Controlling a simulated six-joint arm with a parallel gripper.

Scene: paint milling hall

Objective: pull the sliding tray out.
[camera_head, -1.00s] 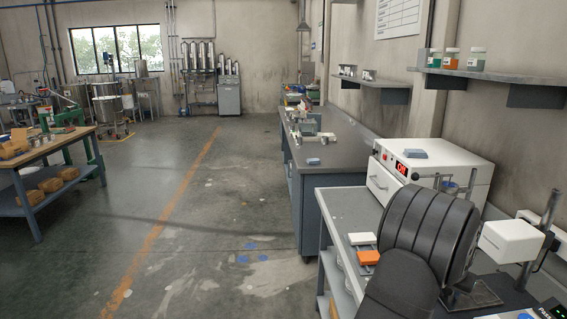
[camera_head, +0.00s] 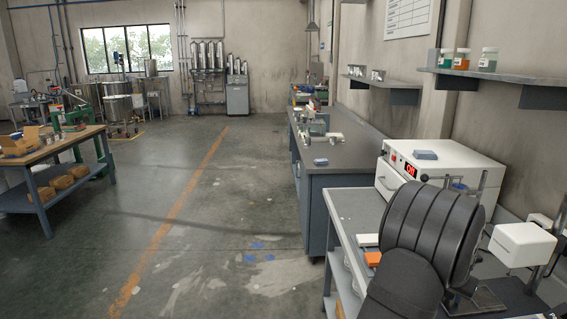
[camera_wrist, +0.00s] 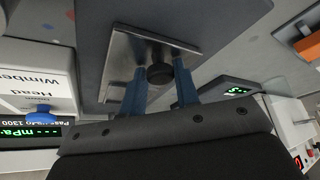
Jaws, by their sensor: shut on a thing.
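The sliding tray shows in the wrist view as a bright metal plate (camera_wrist: 117,62) with a round black knob (camera_wrist: 160,73) at its near edge. It sits against a grey slab-like surface (camera_wrist: 185,15). My gripper (camera_wrist: 160,88) has its two blue fingers on either side of the knob and is shut on it. How far the tray is out cannot be told from this view. In the head view my dark arm covers the gripper, and the knob is not visible there.
A white instrument head (camera_head: 522,245) stands close right of my arm; its labelled side (camera_wrist: 22,90) shows in the wrist view. A white oven-like box (camera_head: 455,165) is behind. An orange block (camera_head: 373,259) lies on the grey bench (camera_head: 355,208) to the left. Open floor lies further left.

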